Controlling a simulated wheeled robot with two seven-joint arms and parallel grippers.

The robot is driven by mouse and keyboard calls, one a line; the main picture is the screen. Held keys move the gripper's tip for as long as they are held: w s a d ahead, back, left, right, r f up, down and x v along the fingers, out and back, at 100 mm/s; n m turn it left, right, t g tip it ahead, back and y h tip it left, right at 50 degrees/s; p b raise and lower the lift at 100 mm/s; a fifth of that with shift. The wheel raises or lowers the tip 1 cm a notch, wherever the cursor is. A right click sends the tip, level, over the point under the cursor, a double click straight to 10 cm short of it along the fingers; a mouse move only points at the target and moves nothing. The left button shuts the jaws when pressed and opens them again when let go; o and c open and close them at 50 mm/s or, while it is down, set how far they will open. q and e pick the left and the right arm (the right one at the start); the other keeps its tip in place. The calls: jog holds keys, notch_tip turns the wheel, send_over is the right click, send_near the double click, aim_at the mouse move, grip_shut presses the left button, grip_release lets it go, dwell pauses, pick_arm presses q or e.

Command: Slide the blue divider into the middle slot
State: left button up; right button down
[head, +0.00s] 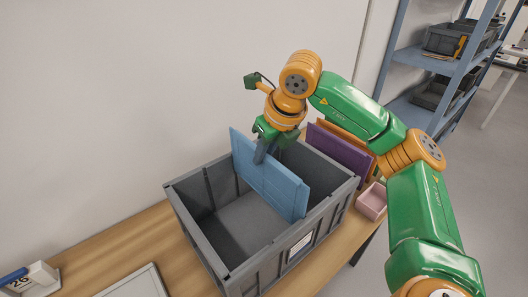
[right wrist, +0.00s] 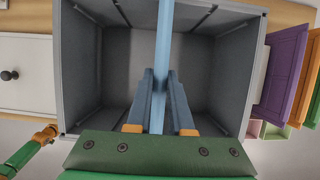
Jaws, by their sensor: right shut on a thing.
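The blue divider (head: 268,180) is upright in the grey crate (head: 196,245), partly above its rim. My right gripper (head: 262,154) is shut on the divider's top edge. In the right wrist view, the divider (right wrist: 163,45) shows edge-on as a thin strip between the two fingers (right wrist: 158,95), running across the crate near its middle. Paired ribs on the crate walls show on either side of it. I cannot tell whether the divider's ends are inside the middle slot. The floor left of the divider is bare. My left gripper is not in view.
Purple (head: 338,150) and orange (head: 372,142) panels stand right of the crate, beside a small pink box (head: 371,202). The wall is behind.

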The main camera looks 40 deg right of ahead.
aim_at(264, 198)
jog(key=shift+f+b, duration=1.25)
jog(key=shift+f, duration=0.45)
jog(key=shift+f+b, duration=3.95)
jog(key=shift+f, duration=0.45)
jog(key=c, duration=0.7)
grip_release()
jog(key=shift+r, duration=0.1)
jog(key=shift+c, duration=0.2)
jog(key=v, duration=0.7)
jog(key=shift+r+p, duration=0.1)
jog(key=shift+p, duration=0.3)
